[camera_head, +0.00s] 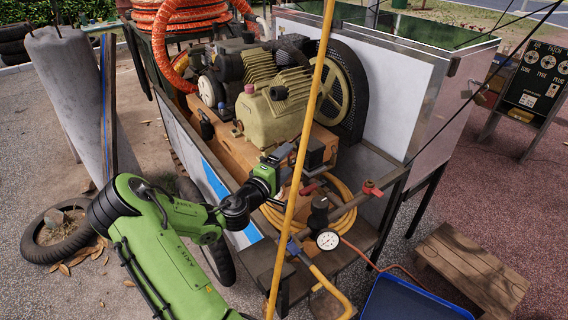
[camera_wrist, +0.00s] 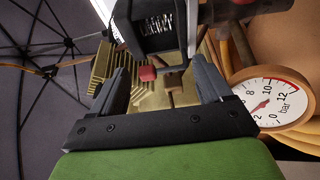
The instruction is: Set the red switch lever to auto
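A dark switch box (camera_head: 320,152) stands at the front of the compressor, partly behind a yellow pole. It also shows at the top of the wrist view (camera_wrist: 155,22). A small red block, seemingly the red switch lever (camera_wrist: 147,73), appears just below the box in the wrist view, between the fingers in the picture. I cannot tell its setting or whether it is touched. The lever is not clear in the head view. My gripper (camera_wrist: 163,78) is open, with a wide gap and nothing clasped; in the head view (camera_head: 284,160) it is close to the box's left side.
A pressure gauge (camera_head: 327,239) hangs at the cart's front; a gauge also shows at right in the wrist view (camera_wrist: 264,103). The yellow pole (camera_head: 300,150) crosses in front. A red valve handle (camera_head: 372,188), coiled yellow hose (camera_head: 345,215) and olive compressor (camera_head: 275,112) are close by.

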